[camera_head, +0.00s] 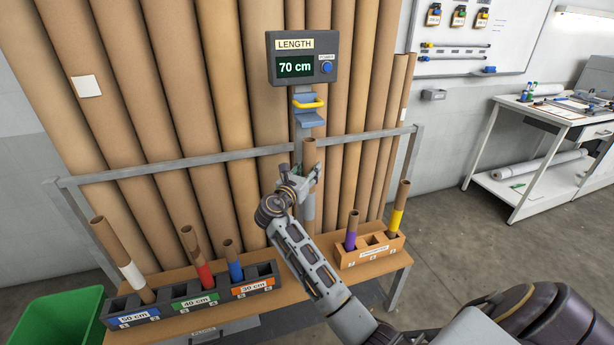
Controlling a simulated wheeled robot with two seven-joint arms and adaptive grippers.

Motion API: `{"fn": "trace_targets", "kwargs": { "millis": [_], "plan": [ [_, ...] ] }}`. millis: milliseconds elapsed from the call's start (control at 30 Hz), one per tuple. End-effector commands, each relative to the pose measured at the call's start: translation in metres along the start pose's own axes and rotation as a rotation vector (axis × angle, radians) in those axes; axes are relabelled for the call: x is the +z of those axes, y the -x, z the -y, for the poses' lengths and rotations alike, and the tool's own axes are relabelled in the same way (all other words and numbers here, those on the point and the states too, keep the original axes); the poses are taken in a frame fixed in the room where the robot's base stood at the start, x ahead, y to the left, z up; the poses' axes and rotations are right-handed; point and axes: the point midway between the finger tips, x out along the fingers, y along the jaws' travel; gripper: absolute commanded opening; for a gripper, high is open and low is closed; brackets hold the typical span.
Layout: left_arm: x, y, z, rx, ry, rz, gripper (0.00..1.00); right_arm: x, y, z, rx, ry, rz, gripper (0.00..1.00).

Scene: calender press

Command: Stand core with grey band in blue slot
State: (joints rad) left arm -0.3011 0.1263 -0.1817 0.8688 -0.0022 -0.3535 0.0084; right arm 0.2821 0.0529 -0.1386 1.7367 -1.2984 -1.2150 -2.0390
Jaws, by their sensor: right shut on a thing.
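The core with the grey band (309,152) stands upright at the measuring post, its grey band (308,206) low on the tube. My right gripper (309,180) is shut on it, and my arm hides part of its lower end. The blue slot section (137,317), labelled 50 cm, is at the left end of the dark rack. A white-banded core (132,273) leans in that section. My left gripper is not in view.
Red-banded (204,275) and blue-banded (235,270) cores stand in the rack. A wooden holder (372,252) has purple-banded and yellow-banded cores. The length display (295,67) reads 70 cm above a yellow handle (310,103). A rail (220,158) and tall tubes stand behind.

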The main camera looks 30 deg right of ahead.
Motion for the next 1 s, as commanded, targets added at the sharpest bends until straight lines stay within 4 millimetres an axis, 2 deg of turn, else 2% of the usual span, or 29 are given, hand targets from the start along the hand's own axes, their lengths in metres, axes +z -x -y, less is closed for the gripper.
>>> {"fn": "trace_targets", "kwargs": {
  "millis": [133, 400, 533, 667, 1000],
  "plan": [
    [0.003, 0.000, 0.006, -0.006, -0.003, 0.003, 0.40, 0.001, 0.000, 0.000, -0.006, 0.000, 0.000, 0.00],
    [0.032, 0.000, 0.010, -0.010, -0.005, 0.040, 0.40, 0.001, 0.000, 0.000, -0.005, 0.000, 0.001, 0.00],
    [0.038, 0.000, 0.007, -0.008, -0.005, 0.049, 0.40, 0.001, 0.000, 0.001, -0.005, 0.000, 0.001, 0.00],
    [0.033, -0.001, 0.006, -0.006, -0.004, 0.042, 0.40, 0.000, -0.001, 0.001, -0.005, 0.000, 0.001, 0.00],
    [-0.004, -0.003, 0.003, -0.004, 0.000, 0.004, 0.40, -0.004, -0.001, 0.001, -0.005, 0.000, 0.001, 0.00]
  ]
}}
